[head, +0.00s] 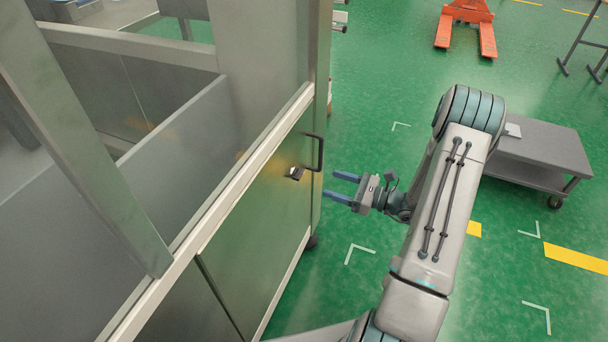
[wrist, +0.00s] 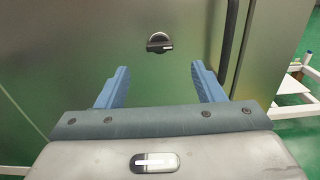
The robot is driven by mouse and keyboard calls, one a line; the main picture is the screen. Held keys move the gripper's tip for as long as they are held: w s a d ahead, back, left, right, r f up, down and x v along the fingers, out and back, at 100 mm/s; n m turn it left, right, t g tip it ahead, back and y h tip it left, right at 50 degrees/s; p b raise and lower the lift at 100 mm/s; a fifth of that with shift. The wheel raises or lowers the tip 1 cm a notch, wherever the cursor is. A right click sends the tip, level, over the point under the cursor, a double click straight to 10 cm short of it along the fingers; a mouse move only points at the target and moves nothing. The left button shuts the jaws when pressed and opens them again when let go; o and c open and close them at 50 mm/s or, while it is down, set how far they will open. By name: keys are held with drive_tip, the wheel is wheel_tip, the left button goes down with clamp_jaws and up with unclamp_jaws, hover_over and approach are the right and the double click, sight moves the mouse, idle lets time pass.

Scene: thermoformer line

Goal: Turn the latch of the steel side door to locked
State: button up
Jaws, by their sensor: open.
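The steel side door (head: 262,215) is a flat grey-green panel on the machine's side, and it looks shut. Its latch (head: 295,173) is a small dark turn-knob near the door's upper right edge. In the wrist view the latch (wrist: 159,42) shows a round dark base with a bar lying about horizontal, with a pale mark at its right. My gripper (head: 330,184) is open and empty, with blue fingers pointing at the door, a short gap from the latch. In the wrist view my gripper (wrist: 160,68) has the latch ahead, roughly centred between the fingers and slightly above the tips.
A black bar handle (head: 319,152) stands upright just right of the latch; it also shows in the wrist view (wrist: 228,45). A grey cart (head: 545,145) stands behind my arm at right. An orange pallet jack (head: 467,20) is far back. Green floor around my gripper is clear.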

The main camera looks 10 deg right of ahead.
sight(302, 174)
drive_tip(key=x, duration=1)
drive_tip(key=shift+p, duration=0.3)
drive_tip(key=c, duration=1)
